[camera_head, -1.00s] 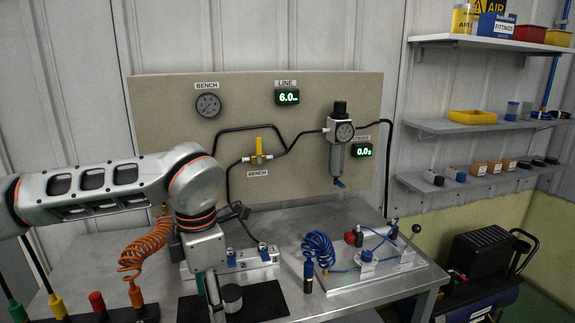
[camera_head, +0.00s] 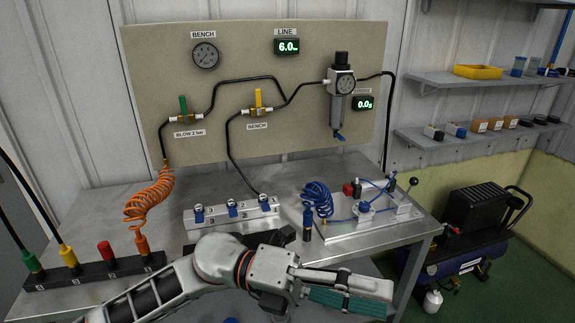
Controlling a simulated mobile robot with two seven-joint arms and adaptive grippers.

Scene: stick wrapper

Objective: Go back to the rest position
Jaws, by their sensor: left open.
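My left arm comes in from the lower left. Its gripper (camera_head: 362,292) is low in the picture, in front of the bench's front edge, pointing right. It is open, with teal pads on the inner faces, and nothing shows between the fingers. It is apart from the things on the bench. The arm hides most of the black mat and part of the bench's front edge. My right gripper does not show.
The metal bench (camera_head: 110,215) carries a silver manifold (camera_head: 240,216) with blue fittings, a blue coiled hose (camera_head: 317,197), a fixture plate (camera_head: 345,226) and a black rack (camera_head: 90,275). An orange coiled hose (camera_head: 150,198) hangs at left. A compressor (camera_head: 470,225) stands at right.

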